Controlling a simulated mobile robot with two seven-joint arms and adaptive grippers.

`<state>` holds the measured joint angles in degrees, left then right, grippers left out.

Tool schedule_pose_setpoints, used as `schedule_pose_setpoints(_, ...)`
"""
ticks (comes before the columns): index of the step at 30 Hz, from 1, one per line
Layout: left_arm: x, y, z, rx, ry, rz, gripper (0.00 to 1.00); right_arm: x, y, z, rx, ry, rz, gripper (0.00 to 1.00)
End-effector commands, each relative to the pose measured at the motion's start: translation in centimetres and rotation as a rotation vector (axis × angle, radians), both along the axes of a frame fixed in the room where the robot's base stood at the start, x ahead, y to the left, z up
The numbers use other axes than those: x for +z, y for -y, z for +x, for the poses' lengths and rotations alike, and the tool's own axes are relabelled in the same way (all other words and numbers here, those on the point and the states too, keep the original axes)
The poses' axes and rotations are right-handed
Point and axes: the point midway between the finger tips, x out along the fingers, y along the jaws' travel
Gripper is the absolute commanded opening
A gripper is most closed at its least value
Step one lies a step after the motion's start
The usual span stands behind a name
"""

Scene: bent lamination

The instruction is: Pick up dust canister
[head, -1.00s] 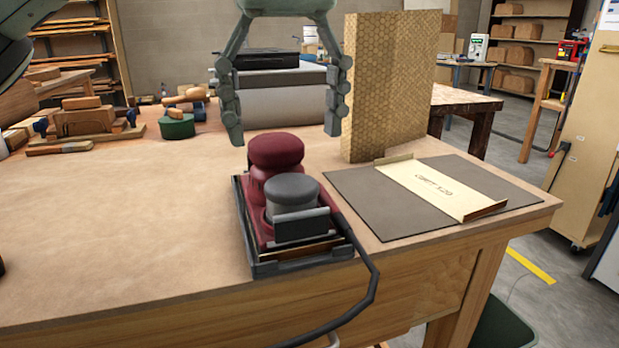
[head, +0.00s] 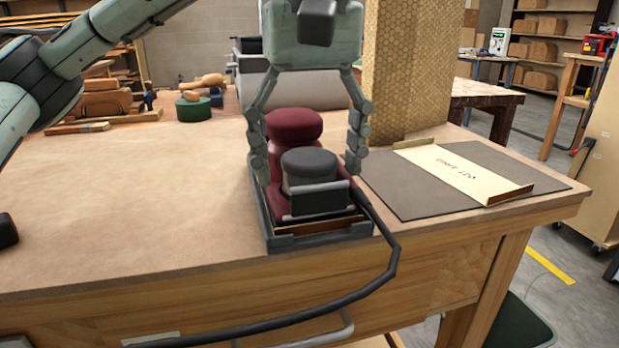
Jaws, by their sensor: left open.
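The dust canister (head: 309,169) is the dark grey round-topped part at the front of a red sander (head: 294,128). The sander sits in a dark tray (head: 322,239) near the front edge of the wooden bench. My left gripper (head: 308,178) comes down from above with its fingers open, one on each side of the sander and canister. The fingers stand apart from the canister, with visible gaps. My right gripper is not clearly in view.
A black hose (head: 385,262) runs from the sander over the bench front. A patterned upright block (head: 408,75) and a grey mat (head: 430,190) with a labelled cream plate (head: 465,173) are at right.

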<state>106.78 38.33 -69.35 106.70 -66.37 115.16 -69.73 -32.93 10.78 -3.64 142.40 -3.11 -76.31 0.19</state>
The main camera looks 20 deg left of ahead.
Motion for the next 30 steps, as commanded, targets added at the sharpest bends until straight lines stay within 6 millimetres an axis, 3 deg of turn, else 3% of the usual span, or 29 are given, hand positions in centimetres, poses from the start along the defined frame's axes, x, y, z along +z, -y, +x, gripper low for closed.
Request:
schedule_pose_setpoints(5,0.03,-0.01,-0.01,0.000,0.000,0.000,0.74,0.01,0.00,0.00,0.000,0.000,0.000,0.76)
schedule_pose_setpoints(19,0.04,-0.01,-0.01,0.000,0.000,0.000,0.15,-0.04,0.03,-0.04,-0.001,-0.002,-0.001,0.76)
schedule_pose_setpoints(30,0.41,-0.01,0.00,0.000,0.000,0.000,0.14,-0.02,0.13,-0.22,-0.003,-0.011,-0.003,0.76)
